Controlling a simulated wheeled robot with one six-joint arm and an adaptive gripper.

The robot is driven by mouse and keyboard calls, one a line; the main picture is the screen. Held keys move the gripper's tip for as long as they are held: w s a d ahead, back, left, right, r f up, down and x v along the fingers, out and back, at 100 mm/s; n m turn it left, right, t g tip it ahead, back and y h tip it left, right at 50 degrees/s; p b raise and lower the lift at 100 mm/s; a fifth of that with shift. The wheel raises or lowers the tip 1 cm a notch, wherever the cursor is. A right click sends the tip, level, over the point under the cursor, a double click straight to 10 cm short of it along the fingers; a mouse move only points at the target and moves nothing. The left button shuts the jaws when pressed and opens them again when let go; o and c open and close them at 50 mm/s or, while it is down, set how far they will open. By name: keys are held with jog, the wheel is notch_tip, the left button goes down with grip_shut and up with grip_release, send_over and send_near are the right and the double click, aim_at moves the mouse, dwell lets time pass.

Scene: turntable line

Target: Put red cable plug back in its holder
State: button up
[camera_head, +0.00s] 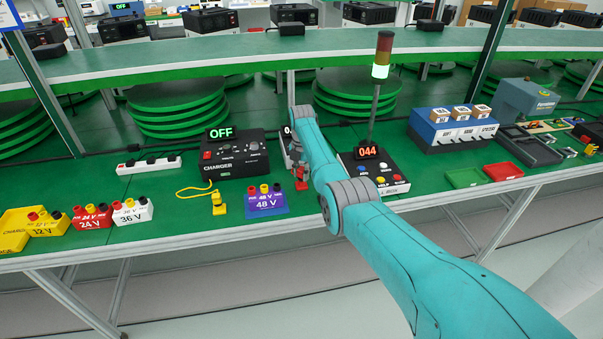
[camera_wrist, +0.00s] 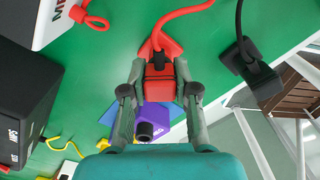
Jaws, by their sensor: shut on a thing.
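My gripper (camera_head: 299,171) is shut on the red plug (camera_wrist: 160,84). In the wrist view the plug sits between both fingers, and its red cable (camera_wrist: 181,13) curves away at the top. In the head view the red plug (camera_head: 301,185) shows below my fingers, close to the green table, just right of the purple 48 V block (camera_head: 266,204). In the wrist view this purple block (camera_wrist: 178,114) is partly hidden behind the gripper.
The charger (camera_head: 234,158), reading OFF, stands left of my gripper, with a yellow plug (camera_head: 218,204) in front. The light-tower box (camera_head: 374,172) is to the right. A black plug (camera_wrist: 258,72) and its cable are close by in the wrist view. White meter box (camera_wrist: 54,22) is upper left.

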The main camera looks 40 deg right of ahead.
jog(key=shift+f, duration=0.4)
dwell(0.8)
jog(key=o, duration=1.1)
jog(key=shift+r, duration=0.1)
jog(key=shift+r, duration=3.65)
